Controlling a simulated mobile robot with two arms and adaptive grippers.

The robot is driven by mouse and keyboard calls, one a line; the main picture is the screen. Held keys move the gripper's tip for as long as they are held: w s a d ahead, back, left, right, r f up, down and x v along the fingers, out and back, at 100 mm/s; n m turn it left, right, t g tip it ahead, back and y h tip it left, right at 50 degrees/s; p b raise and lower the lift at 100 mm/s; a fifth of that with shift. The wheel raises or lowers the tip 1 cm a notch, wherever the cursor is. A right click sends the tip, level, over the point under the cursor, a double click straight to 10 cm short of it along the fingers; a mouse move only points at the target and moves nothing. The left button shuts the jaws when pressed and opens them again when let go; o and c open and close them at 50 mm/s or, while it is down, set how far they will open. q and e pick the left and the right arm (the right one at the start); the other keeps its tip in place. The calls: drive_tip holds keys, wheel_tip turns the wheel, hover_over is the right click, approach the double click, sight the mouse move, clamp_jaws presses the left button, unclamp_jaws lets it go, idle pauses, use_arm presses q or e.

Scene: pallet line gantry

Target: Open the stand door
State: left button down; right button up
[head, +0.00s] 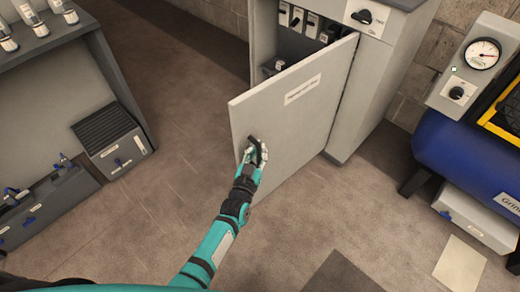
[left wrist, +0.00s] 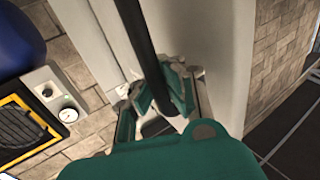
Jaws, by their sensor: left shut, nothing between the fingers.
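The grey stand door (head: 300,110) stands swung out from the stand (head: 375,85), with a label on its upper face and the inside of the stand partly in sight. The dark door handle (head: 257,147) is on the door near its free edge. My left gripper (head: 254,158) is at the handle, in front of the door's face. In the left wrist view the black handle bar (left wrist: 138,40) runs down to the green fingers (left wrist: 163,98). The fingers are shut with nothing between them; whether they touch the bar is unclear. My right gripper is out of view.
Switch units (head: 300,20) show inside the stand. A blue tank with a gauge panel (head: 470,75) stands at the right. A grey bench (head: 60,70) with toolboxes below it is at the left. The floor (head: 170,110) between bench and door is clear.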

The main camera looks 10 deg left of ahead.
use_arm(q)
drive_tip(key=shift+s+a+f, duration=0.15)
drive_tip(key=shift+a+f, duration=0.2)
drive_tip(key=shift+a, duration=0.1)
drive_tip(key=c, duration=1.9)
unclamp_jaws()
drive_tip(key=o, duration=0.5)
drive_tip(key=shift+s+a+r, duration=0.2)
drive_tip(key=shift+c, duration=0.2)
drive_tip(key=shift+o, duration=0.8)
drive_tip(key=shift+w+d+r, duration=0.1)
drive_tip(key=shift+d, duration=0.1)
drive_tip(key=s+a, duration=0.2)
drive_tip(key=s, duration=1)
